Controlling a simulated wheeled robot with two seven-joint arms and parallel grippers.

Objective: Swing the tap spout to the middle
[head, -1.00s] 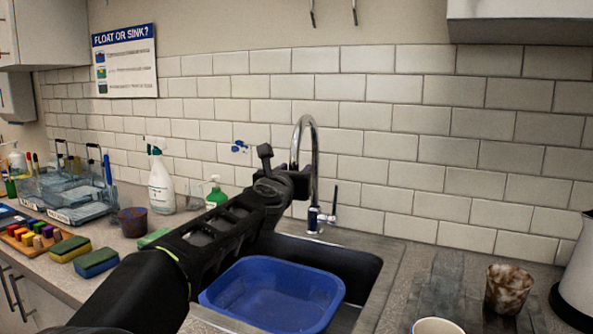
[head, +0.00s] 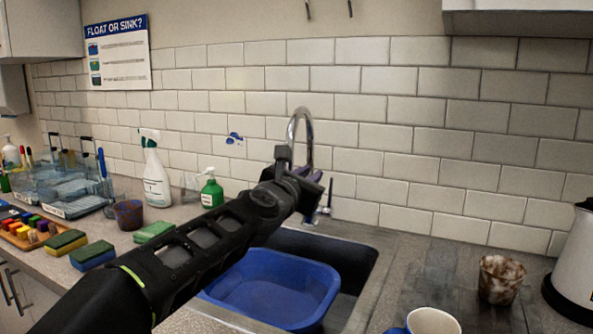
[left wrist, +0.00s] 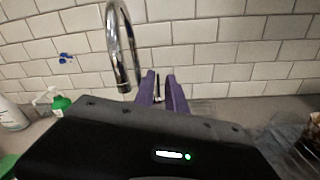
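The chrome tap spout (head: 300,117) arches up behind the sink by the tiled wall. My left gripper (head: 318,192) is in front of its lower part and hides it in the head view. In the left wrist view the spout (left wrist: 112,45) hangs just left of my purple fingers (left wrist: 163,90), its open end pointing down. The fingers stand apart with a gap between them, and the spout is not between them. A thin dark upright part, perhaps the tap's lever, shows behind the gap. I cannot tell whether a finger touches the spout. My right gripper is not in view.
A blue basin (head: 262,292) sits in the sink (head: 350,250) below my left arm. A green soap bottle (head: 212,190), a spray bottle (head: 155,175) and sponges (head: 92,254) stand left. A brown-white cup (head: 500,279), a mug (head: 432,321) and a kettle (head: 575,265) are right.

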